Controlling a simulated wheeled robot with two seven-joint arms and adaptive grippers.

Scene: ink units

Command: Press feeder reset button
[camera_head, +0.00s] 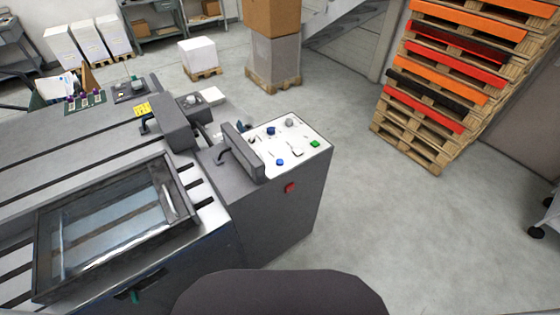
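The feeder machine (225,240) is a large grey unit filling the left and middle of the head view. Its white control panel (300,144) is on top of the right end. The panel bears a green button (314,143), a blue button (280,162), another blue button (270,131), a grey round knob (290,123) and small dark controls. A red button (290,187) sits on the grey side face below the panel. Which one is the reset button cannot be read; the labels are too small. Neither of my grippers is in view.
A raised grey handled cover (242,152) stands at the panel's left edge. A glass-topped frame (110,225) lies at the left. Stacked pallets (455,70) stand at the upper right, boxes (272,55) at the back. The floor (400,220) right of the machine is clear.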

